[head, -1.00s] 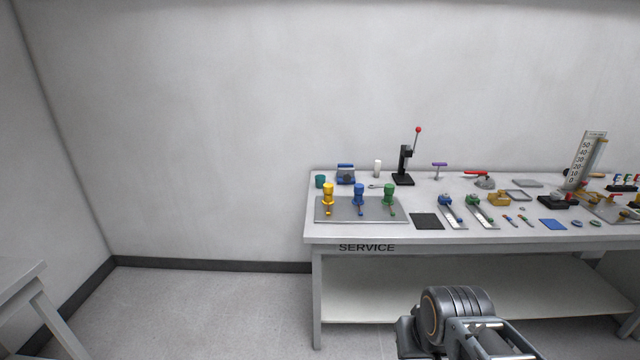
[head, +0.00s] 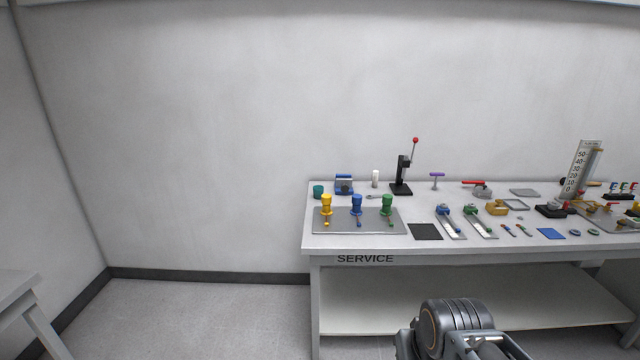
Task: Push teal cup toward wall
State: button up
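The teal cup (head: 319,191) is small and stands upright at the back left corner of the white service bench (head: 340,246), near the wall (head: 200,140). A blue device stands just to its right, apart from it. Part of my arm shows at the bottom right, in front of the bench and well away from the cup. My gripper's fingers are not in the picture.
Right of the cup are the blue device (head: 344,185), a white cylinder (head: 375,178) and a black lever stand (head: 401,176). In front is a grey plate (head: 345,226) with yellow, blue and green valves. Floor left of the bench is clear. Another table (head: 15,287) is at far left.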

aim_at(318, 192)
jog(key=u, duration=0.5)
jog(key=k, duration=1.25)
jog(key=u, duration=0.85)
jog(key=i, duration=4.25)
jog(key=z, duration=1)
jog(key=i, duration=1.1)
jog(key=z, duration=1.95)
jog(key=i, duration=0.7)
jog(key=z, duration=0.4)
